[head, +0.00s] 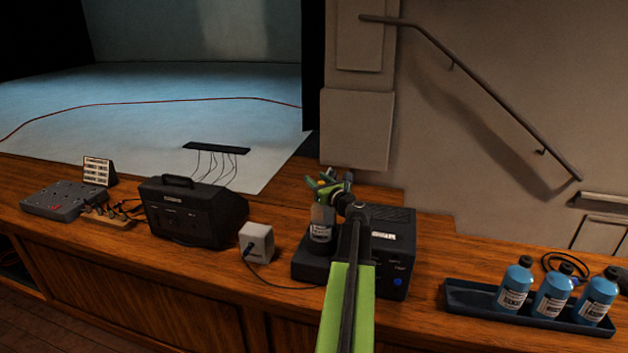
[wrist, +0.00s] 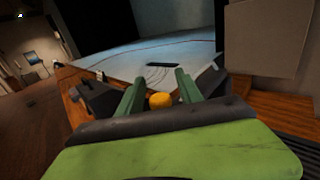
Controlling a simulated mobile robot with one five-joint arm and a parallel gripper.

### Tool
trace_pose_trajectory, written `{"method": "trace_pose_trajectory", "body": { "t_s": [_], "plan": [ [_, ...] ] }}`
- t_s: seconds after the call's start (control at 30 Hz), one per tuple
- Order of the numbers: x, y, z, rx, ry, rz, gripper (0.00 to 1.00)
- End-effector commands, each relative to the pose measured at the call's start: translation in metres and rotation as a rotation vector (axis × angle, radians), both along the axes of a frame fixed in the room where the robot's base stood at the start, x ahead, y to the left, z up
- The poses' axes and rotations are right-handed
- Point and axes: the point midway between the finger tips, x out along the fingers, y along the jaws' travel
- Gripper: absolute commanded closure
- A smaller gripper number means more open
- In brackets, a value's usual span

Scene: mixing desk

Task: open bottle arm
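A black machine (head: 393,258) with a low front platform stands on the desk in the head view. A grey bottle (head: 321,222) with a label stands upright over the platform. My gripper (head: 325,187) is at the top of this bottle and covers it there. In the wrist view, the two green fingers of my gripper (wrist: 158,92) are spread apart. A round yellow-orange knob or cap (wrist: 160,101) shows between them, with a gap on each side. I cannot make out a separate bottle arm; my gripper and arm hide part of the machine.
A dark tray (head: 470,297) with blue bottles (head: 552,291) stands at right. A white box (head: 257,242) with a cable, a black case (head: 190,212) and a grey panel (head: 62,199) stand to the left. A wall with a handrail (head: 485,95) rises behind.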

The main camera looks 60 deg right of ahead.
Motion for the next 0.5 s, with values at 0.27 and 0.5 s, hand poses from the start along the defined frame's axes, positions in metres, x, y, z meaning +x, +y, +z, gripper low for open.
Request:
{"method": "trace_pose_trajectory", "body": {
  "t_s": [0.27, 0.5],
  "plan": [
    [0.0005, 0.0007, 0.0, 0.0, 0.0, 0.001, 0.93],
    [0.0002, 0.0007, 0.0, 0.0, 0.0, 0.001, 1.0]
  ]
}}
